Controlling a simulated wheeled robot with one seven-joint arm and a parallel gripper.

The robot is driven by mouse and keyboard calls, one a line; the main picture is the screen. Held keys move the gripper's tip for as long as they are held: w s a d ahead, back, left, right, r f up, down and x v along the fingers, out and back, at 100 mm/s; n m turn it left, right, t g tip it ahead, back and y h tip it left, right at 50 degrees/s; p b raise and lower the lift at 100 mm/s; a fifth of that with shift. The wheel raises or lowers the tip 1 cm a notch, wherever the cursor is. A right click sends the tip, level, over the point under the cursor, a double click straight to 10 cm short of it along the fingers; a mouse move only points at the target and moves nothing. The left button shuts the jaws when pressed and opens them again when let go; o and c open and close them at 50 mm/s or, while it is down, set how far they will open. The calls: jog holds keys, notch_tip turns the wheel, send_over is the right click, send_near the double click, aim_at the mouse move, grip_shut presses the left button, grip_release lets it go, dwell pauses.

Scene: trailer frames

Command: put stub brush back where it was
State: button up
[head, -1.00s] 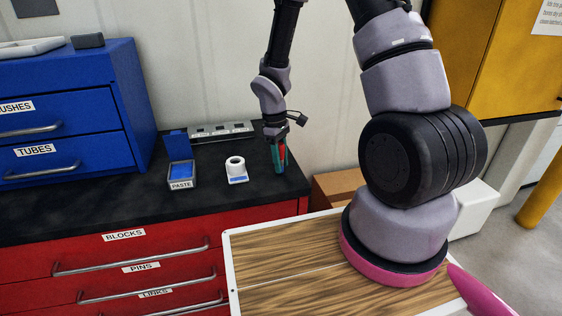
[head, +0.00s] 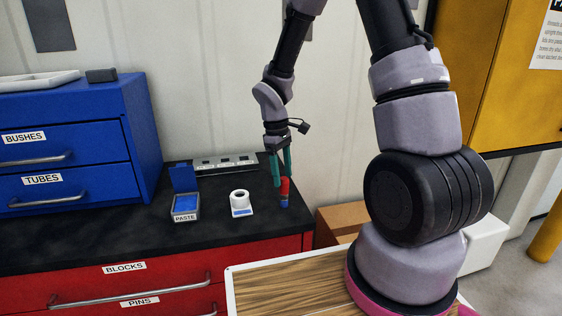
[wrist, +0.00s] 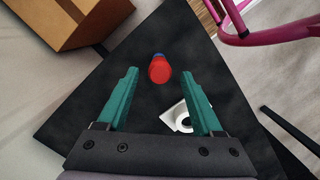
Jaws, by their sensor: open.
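The stub brush (head: 285,191), red with a blue lower end, stands near the right end of the black counter. In the wrist view its red end (wrist: 159,70) shows ahead, between the fingers' lines, with a bit of blue behind it. My gripper (head: 282,180) has two teal fingers. They are apart in the wrist view (wrist: 160,88), with nothing gripped between them. The fingertips are at or just above the brush's upper part. A white holder (head: 241,210) with a round opening and a blue label stands left of the brush.
An open blue PASTE box (head: 186,207) sits left of the white holder. A grey slotted rack (head: 224,163) lies along the wall behind. Blue drawers (head: 60,150) stand at left. A cardboard box (head: 337,222) is beyond the counter's right edge.

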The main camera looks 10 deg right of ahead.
jog(key=r, duration=0.4)
jog(key=shift+w+a+r, duration=0.15)
jog(key=shift+w+r, duration=0.1)
jog(key=shift+r, duration=0.05)
jog(key=s+d+r+m+t+y, duration=0.1)
jog(key=s+r+m, duration=0.3)
jog(key=r, duration=0.4)
jog(key=s+d+r+m+t+y, duration=0.1)
jog(key=s+d+r+m+t, duration=0.2)
jog(key=s+r, duration=0.3)
jog(key=s+d+r+m+t+y, duration=0.1)
jog(key=s+r+m+t, duration=0.3)
jog(key=r, duration=0.8)
jog(key=shift+s+d+r+m, duration=0.25)
jog(key=shift+s+d+m, duration=0.55)
jog(key=shift+m, duration=0.3)
